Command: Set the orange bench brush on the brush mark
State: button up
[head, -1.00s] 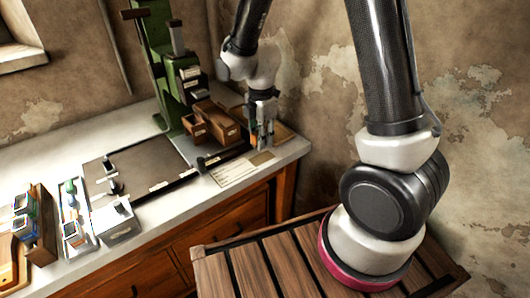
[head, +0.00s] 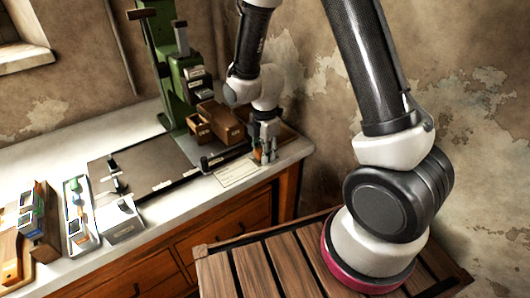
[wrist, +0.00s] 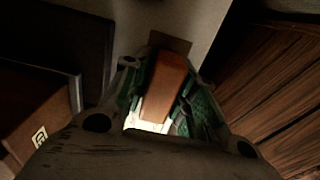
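My gripper (head: 265,156) is low over the front right end of the bench, pointing down. In the wrist view its green-padded fingers (wrist: 163,95) are closed on both sides of the orange bench brush (wrist: 167,82), a long orange-brown block with a darker end. In the head view a little orange of the brush (head: 257,154) shows at the fingers; the rest is hidden. A pale printed card (head: 236,173) lies just left of the gripper. I cannot tell whether it is the brush mark. Whether the brush touches the bench is unclear.
A green press (head: 170,75) stands behind, with brown wooden bins (head: 222,122) beside it. A dark mat (head: 150,165) lies left of the card. Small trays (head: 80,210) stand further left. A slatted wooden surface (head: 255,270) is in front of the bench.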

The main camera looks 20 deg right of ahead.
jog(key=shift+f, duration=0.15)
jog(key=shift+r, duration=0.2)
notch_tip(320, 180, up, 12)
jog(key=s+d+r+m+t, duration=0.2)
jog(key=s+d+r+m, duration=0.65)
jog(key=r+m, duration=0.35)
jog(key=s+d+r+m, duration=0.1)
jog(key=s+d+m, duration=0.1)
jog(key=s+m, duration=0.1)
jog(key=s+d+r+m+t, duration=0.1)
jog(key=s+d+r+m, duration=0.1)
jog(key=s+m, duration=0.1)
jog(key=s+d+r+m+t, duration=0.1)
jog(key=s+d+r+m, duration=0.1)
jog(key=s+m, duration=0.1)
jog(key=shift+s+d+r+m, duration=0.1)
jog(key=shift+s+m, duration=0.05)
jog(key=shift+s, duration=0.25)
jog(key=shift+s+d+r+m, duration=0.1)
jog(key=shift+s+m, duration=0.05)
jog(key=shift+s, duration=0.25)
